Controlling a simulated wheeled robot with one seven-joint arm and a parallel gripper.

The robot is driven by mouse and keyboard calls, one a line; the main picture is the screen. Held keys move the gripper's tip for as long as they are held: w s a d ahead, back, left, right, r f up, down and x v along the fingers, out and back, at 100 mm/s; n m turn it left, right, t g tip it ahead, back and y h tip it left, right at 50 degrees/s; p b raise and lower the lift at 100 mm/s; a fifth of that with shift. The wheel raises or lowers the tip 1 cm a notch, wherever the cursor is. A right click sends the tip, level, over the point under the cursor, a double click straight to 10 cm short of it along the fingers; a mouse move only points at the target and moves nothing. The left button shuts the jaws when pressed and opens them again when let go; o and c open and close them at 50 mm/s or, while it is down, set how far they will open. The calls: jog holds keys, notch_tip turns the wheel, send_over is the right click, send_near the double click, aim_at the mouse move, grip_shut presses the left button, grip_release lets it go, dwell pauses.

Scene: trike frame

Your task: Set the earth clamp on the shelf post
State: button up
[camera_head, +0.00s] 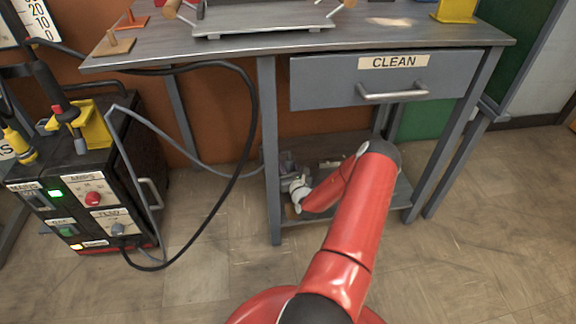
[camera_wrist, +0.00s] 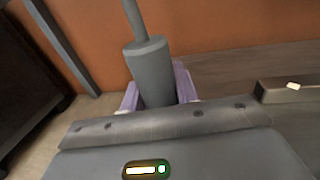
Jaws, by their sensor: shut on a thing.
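The earth clamp (camera_wrist: 151,75) shows in the wrist view as a grey cylindrical handle with a grey lead running up from it. My gripper (camera_head: 293,184) is shut on it, with a pale lavender finger on either side. The clamp's jaws are hidden behind the grey plate at the bottom of the wrist view. In the head view, the clamp is small and partly hidden behind my gripper, just right of the bench's front left post (camera_head: 269,140). I cannot tell whether the clamp touches that post. The gripper is low, over the lower shelf (camera_head: 385,200).
The welder (camera_head: 85,180) stands at left, its cables looping toward the bench. A small metal piece (camera_wrist: 290,90) lies on the shelf at right. The bench top (camera_head: 400,35) and the CLEAN drawer (camera_head: 380,80) are above my arm. The floor in front is clear.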

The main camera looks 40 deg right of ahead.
jog(key=shift+f, duration=0.1)
jog(key=o, duration=1.1)
jog(key=shift+c, duration=0.2)
jog(key=shift+p+v, duration=0.55)
jog(key=shift+v, duration=3.35)
